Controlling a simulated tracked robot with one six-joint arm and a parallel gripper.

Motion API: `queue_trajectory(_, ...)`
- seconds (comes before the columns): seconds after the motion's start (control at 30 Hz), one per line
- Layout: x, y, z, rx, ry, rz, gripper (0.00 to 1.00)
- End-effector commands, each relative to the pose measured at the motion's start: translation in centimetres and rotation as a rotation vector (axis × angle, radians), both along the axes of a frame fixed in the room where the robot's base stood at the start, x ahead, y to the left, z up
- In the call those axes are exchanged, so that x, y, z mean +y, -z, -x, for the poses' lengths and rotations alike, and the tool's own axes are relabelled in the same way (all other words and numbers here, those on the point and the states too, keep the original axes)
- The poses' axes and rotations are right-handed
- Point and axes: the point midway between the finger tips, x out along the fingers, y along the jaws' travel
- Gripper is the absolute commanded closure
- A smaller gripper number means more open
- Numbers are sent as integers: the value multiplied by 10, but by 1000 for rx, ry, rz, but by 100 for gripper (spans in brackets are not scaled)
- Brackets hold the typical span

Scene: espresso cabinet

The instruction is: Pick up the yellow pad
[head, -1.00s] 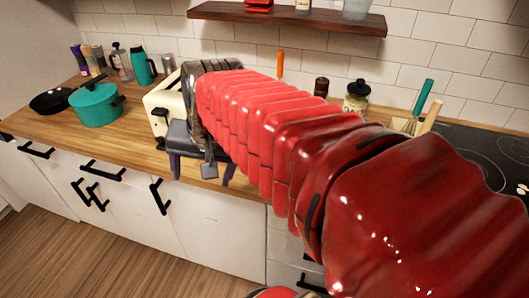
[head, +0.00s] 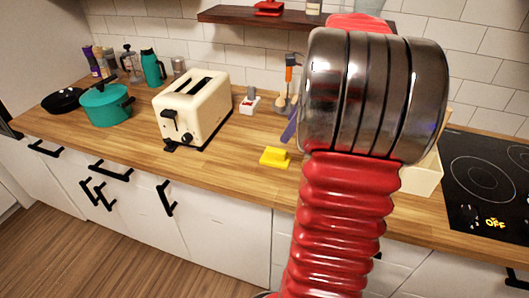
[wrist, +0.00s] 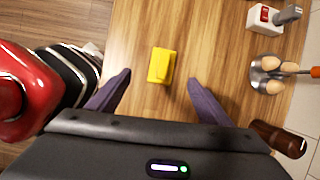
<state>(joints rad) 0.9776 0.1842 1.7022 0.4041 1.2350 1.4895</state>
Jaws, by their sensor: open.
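The yellow pad (head: 275,157) lies on the wooden counter near its front edge, to the right of the cream toaster. In the wrist view the yellow pad (wrist: 161,66) lies on the counter just beyond my fingertips, between their lines and a little left of centre. My gripper (wrist: 158,78) is open and empty, with its two purple fingers spread apart. In the head view my arm hides most of the gripper; only a bit of one purple finger (head: 289,130) shows to the right of the pad.
The cream toaster (head: 192,110) stands left of the pad. A white socket block (head: 249,103) and a utensil holder (wrist: 268,75) with wooden-tipped tools stand behind it. A teal pot (head: 105,104) is far left, a cooktop (head: 488,180) right. The counter around the pad is clear.

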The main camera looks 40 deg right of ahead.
Motion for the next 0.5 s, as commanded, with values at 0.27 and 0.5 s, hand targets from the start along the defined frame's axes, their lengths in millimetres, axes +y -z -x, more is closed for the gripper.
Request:
queue_trajectory(0.27, -13, 3, 4, 3, 63, -29, 27)
queue_trajectory(0.5, -12, 6, 3, 4, 61, -29, 27)
